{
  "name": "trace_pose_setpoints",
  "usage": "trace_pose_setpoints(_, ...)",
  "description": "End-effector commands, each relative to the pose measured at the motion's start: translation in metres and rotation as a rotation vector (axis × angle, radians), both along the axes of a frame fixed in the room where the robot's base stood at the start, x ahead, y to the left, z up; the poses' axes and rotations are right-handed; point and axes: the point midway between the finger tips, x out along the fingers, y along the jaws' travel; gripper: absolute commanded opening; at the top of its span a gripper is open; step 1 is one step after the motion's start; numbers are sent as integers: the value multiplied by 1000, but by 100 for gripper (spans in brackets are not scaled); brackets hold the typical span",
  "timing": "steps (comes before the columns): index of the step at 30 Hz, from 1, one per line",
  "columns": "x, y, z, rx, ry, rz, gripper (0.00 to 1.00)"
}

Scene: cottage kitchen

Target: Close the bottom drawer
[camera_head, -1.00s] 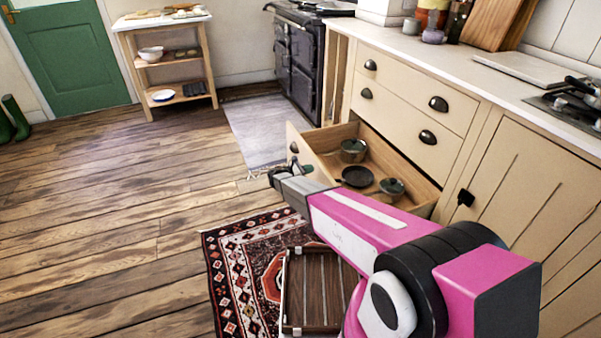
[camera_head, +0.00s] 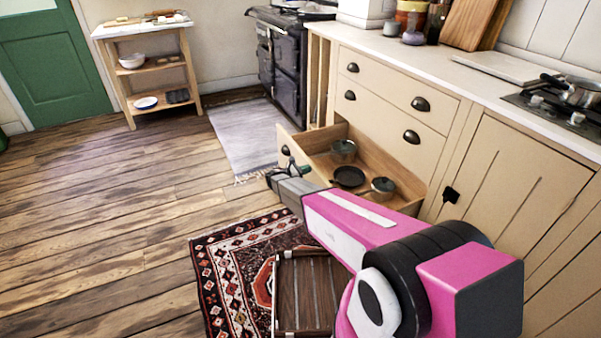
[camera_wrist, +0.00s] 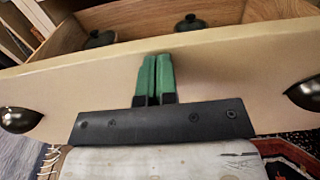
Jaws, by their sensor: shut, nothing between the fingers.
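The bottom drawer (camera_head: 317,168) is pulled well out of the cream cabinet, with pots and a pan inside. Its cream front panel (camera_wrist: 230,65) spans the wrist view, with a dark cup handle (camera_wrist: 20,119) at the left and another (camera_wrist: 304,93) at the right edge. My gripper (camera_wrist: 155,62) is shut and empty, its green fingertips side by side in front of the panel between the handles. I cannot tell whether the tips touch it. In the head view my gripper (camera_head: 288,168) is at the drawer's front, and my arm hides part of the panel.
A patterned rug (camera_head: 215,262) and a slatted wooden tray (camera_head: 305,285) lie on the floor near my arm. A grey mat (camera_head: 240,135) lies before the dark stove (camera_head: 283,55). Wooden floor at the left is clear. The upper drawers (camera_head: 385,100) are shut.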

Motion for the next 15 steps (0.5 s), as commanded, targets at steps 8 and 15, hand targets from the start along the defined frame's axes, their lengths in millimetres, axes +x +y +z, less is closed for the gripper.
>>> trace_pose_setpoints(8, 30, -71, 0, 0, 0, -4, 0)
trace_pose_setpoints(15, 56, -133, -1, 0, 0, -4, 0)
